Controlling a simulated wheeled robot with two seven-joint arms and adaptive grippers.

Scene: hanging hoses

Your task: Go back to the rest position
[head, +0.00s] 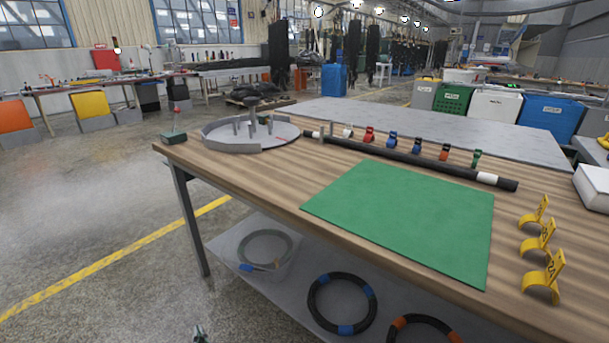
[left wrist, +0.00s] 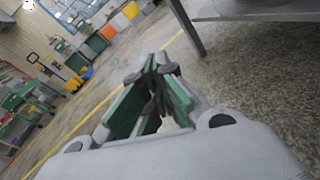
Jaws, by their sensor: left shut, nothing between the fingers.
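My left gripper (left wrist: 156,68) fills the middle of the left wrist view, its green-padded fingers brought together with nothing between them. In the head view only a small tip of the left gripper (head: 199,333) shows at the bottom edge, low over the floor and left of the workbench (head: 330,215). It is apart from the bench and touches nothing that I can see. My right gripper is in neither view.
The bench carries a green mat (head: 405,218), a black tube (head: 400,155), a round grey tray (head: 222,140) and yellow numbered holders (head: 540,275). Coiled hoses (head: 342,303) lie on its lower shelf (head: 225,248). The bench leg (head: 189,220) stands near my left gripper. Floor (head: 90,220) to the left is clear.

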